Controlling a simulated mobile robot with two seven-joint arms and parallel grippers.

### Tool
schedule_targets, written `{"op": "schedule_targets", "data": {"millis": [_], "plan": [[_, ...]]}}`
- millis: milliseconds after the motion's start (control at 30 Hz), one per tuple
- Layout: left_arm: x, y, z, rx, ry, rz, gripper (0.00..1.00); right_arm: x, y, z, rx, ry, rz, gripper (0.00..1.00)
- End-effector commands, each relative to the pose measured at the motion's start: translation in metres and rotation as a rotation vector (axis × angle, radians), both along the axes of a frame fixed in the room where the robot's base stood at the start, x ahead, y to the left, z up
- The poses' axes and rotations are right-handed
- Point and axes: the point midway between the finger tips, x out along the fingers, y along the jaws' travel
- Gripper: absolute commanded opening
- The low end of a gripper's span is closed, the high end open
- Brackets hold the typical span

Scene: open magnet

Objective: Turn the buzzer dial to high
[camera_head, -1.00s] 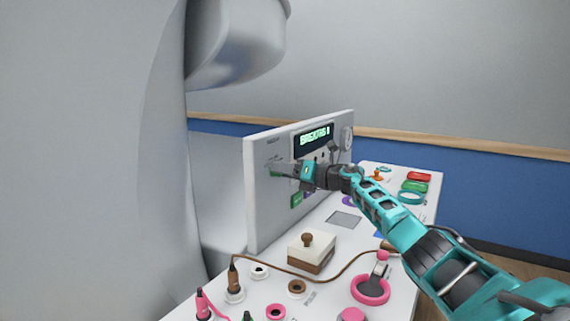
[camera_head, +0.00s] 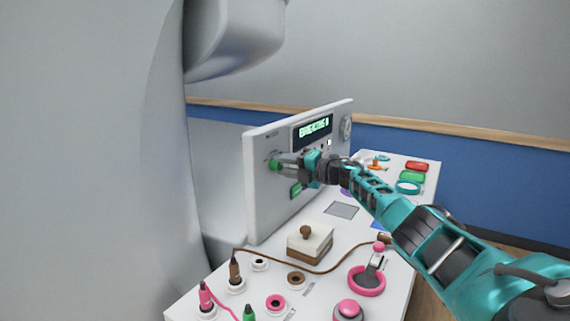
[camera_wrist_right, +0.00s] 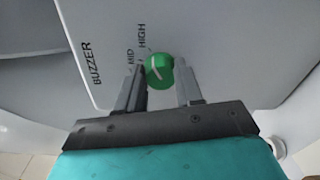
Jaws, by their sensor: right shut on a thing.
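The green buzzer dial (camera_head: 274,165) sits on the upright white panel, near its left edge. In the right wrist view the green dial (camera_wrist_right: 159,70) shows a white pointer line, with the words MID and HIGH printed at its upper left. The pointer slants up and left; I cannot tell exactly which mark it meets. My right gripper (camera_head: 284,166) is at the panel, its fingers on either side of the dial; in the right wrist view the gripper (camera_wrist_right: 161,82) is shut on it. The fingers partly hide the dial in the head view. My left gripper is not in view.
The panel (camera_head: 262,215) has a lit green display (camera_head: 313,129) above the dial. The white desk (camera_head: 335,265) in front holds a white-and-brown block with a knob (camera_head: 310,243), a pink ring (camera_head: 367,281), coloured plugs and a brown cable. A large grey machine stands at the left.

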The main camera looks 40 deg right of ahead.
Motion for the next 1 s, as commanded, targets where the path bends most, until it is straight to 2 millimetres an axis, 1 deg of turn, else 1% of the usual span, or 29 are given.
{"op": "schedule_targets", "data": {"millis": [267, 633, 667, 900, 933, 1000], "plan": [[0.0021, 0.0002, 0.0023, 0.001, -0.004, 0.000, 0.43, 0.0000, 0.0000, -0.0006, 0.048, 0.015, 0.001, 0.05], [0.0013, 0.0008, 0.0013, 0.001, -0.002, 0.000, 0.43, 0.0001, 0.0000, -0.0007, 0.052, 0.015, 0.001, 0.05], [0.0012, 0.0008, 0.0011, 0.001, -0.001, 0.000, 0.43, 0.0001, 0.0000, -0.0007, 0.052, 0.015, 0.001, 0.37], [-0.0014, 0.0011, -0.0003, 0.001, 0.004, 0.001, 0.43, 0.0001, 0.0001, -0.0006, 0.050, 0.014, 0.000, 0.60], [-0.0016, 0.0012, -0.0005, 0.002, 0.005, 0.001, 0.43, 0.0000, 0.0001, -0.0005, 0.050, 0.014, 0.000, 0.61], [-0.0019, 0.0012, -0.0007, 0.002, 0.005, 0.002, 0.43, 0.0000, 0.0001, -0.0005, 0.050, 0.014, 0.000, 0.61]]}}
